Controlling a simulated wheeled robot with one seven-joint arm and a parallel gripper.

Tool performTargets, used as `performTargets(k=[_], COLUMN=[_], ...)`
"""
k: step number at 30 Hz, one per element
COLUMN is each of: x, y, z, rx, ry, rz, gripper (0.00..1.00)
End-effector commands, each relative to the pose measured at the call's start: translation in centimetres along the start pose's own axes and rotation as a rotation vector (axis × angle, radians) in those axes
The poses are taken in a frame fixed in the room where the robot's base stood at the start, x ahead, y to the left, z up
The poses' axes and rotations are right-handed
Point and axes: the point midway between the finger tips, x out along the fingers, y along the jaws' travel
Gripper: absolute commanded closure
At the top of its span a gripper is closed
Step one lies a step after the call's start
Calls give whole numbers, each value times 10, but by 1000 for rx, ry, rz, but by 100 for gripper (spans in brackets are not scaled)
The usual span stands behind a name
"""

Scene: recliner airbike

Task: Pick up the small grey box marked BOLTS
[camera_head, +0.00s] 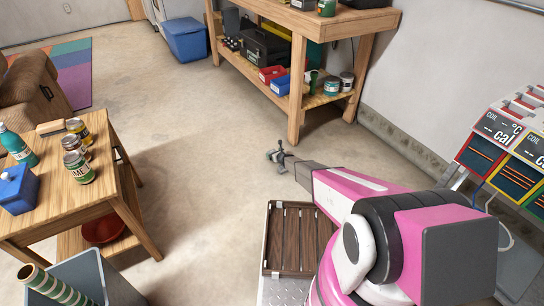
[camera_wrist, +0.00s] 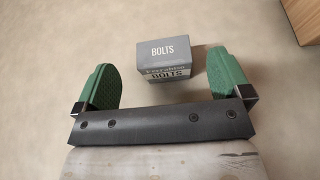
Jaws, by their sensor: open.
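The small grey box marked BOLTS (camera_wrist: 168,72) shows in the wrist view, with a light grey top and a darker printed front. It appears to be at the concrete floor, just beyond the palm of my gripper (camera_wrist: 165,82). My gripper is open, with one green finger pad on each side of the box and a gap on both sides. The box sits a little nearer the right finger. In the head view my gripper (camera_head: 279,155) is low over the floor at the end of my pink arm. I cannot clearly make out the box there.
A wooden workbench (camera_head: 297,80) with bins and cans stands behind my gripper; a wooden piece (camera_wrist: 303,18) shows at the wrist view's upper right. A side table (camera_head: 98,200) with cans and bottles is at left. A slatted wooden panel (camera_head: 290,238) is in front. Open floor lies between.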

Motion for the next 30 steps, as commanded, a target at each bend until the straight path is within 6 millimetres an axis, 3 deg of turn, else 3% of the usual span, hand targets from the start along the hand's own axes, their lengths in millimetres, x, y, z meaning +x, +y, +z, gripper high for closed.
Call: performTargets(k=[5, 13, 21, 22, 27, 30], x=[12, 50, 53, 53, 53, 52], y=[-1, -3, -2, -2, -2, -2], z=[0, 1, 2, 2, 2, 2], rx=[-1, -1, -1, -1, -1, -1], ry=[0, -1, -1, 0, 0, -1], rz=[1, 2, 1, 1, 1, 1], gripper=[4, 4, 4, 7, 61, 61])
